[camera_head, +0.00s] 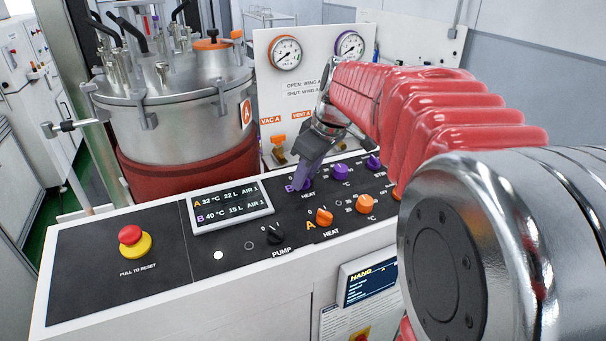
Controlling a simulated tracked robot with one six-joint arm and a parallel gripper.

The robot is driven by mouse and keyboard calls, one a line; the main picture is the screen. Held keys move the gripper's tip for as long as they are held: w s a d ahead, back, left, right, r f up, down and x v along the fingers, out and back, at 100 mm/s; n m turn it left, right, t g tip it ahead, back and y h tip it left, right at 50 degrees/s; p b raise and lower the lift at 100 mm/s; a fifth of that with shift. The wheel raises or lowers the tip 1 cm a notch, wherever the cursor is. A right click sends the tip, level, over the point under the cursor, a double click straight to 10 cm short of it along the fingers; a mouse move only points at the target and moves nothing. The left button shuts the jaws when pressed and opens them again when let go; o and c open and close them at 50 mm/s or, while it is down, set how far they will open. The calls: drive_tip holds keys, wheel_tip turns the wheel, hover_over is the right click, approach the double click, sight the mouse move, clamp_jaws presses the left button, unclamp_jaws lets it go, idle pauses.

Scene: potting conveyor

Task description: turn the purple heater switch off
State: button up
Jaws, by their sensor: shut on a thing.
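The purple heater switch (300,177) is in the B row of the black control panel, beside the label HEAT. My gripper (303,183) reaches down from the upper right and is shut on this switch. The jaws cover most of the switch, so I cannot tell which way it points. The display (230,205) on the panel reads 40 °C, 15 L and AIR 1 for B.
Close by on the panel are the orange heat switch (324,217), an orange knob (365,204), a purple knob (341,171) and the black pump switch (274,234). A red stop button (130,235) is at left. A steel vessel (175,105) stands behind.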

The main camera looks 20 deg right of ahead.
idle(0.3)
drive_tip(key=o, duration=1.1)
drive_tip(key=shift+c, duration=0.2)
drive_tip(key=v, duration=1.3)
drive_tip(key=shift+r, duration=0.35)
drive_tip(key=shift+s, duration=0.1)
